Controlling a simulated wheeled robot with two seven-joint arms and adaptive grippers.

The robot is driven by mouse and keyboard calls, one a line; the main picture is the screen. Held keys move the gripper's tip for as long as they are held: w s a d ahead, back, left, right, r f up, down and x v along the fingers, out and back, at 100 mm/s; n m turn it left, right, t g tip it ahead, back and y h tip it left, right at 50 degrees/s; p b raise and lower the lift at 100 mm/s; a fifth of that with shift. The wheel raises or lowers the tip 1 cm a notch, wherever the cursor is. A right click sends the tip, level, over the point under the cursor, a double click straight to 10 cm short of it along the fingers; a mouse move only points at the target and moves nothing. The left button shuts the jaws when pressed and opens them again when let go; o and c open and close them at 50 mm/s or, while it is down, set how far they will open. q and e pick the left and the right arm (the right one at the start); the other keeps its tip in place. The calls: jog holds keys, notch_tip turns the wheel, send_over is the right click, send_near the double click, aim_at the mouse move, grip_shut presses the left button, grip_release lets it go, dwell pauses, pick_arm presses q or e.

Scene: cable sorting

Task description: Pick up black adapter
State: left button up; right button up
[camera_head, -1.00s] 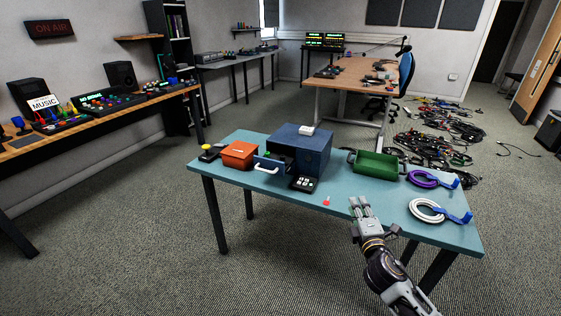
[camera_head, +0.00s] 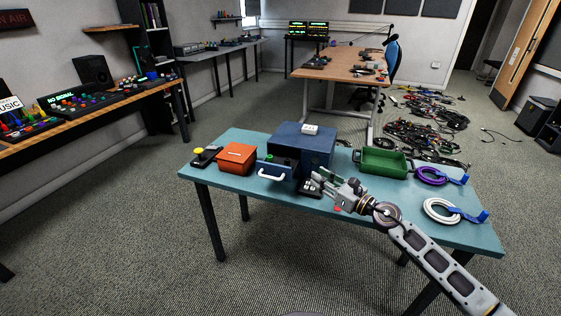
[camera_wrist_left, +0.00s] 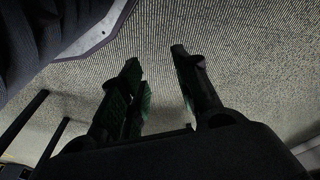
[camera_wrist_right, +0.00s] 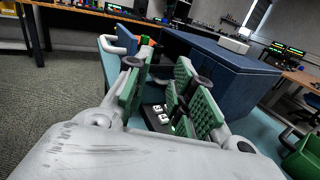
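No thing is clearly marked as the black adapter. A black block with white keys or sockets (camera_head: 309,192) lies on the teal table in front of the blue cabinet; it also shows in the right wrist view (camera_wrist_right: 160,116), beyond and between my fingers. A flat black piece (camera_head: 203,158) lies at the table's left end, beside something yellow. My right gripper (camera_head: 318,180) is over the table, just right of the keyed block, open and empty. It partly covers that block. My left gripper (camera_wrist_left: 157,55) is open and empty above the carpet, outside the head view.
Right are a green tray (camera_head: 384,163), a purple cable coil (camera_head: 431,176) and a white cable coil (camera_head: 440,211).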

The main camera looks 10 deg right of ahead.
pick_arm(q)
jog(key=shift+w, duration=0.15)
pick_arm(e)
jog(key=shift+w+a+f+n, duration=0.1)
jog(key=shift+w+n, duration=0.1)
jog(key=shift+n, duration=0.1)
jog(key=p, duration=0.1)
send_near(287, 164)
jog(key=shift+w+r, duration=0.7)
jog(key=shift+w, duration=1.2)
pick_arm(q)
jog(key=shift+s+a+f, duration=0.1)
jog(key=shift+s+f, duration=0.05)
jog(key=shift+f, duration=0.3)
jog(key=shift+s+a+f, duration=0.1)
jog(key=shift+s+f, duration=0.05)
jog(key=shift+f, duration=0.3)
pick_arm(e)
jog(key=shift+w+a, duration=0.2)
jog(key=shift+a, duration=0.3)
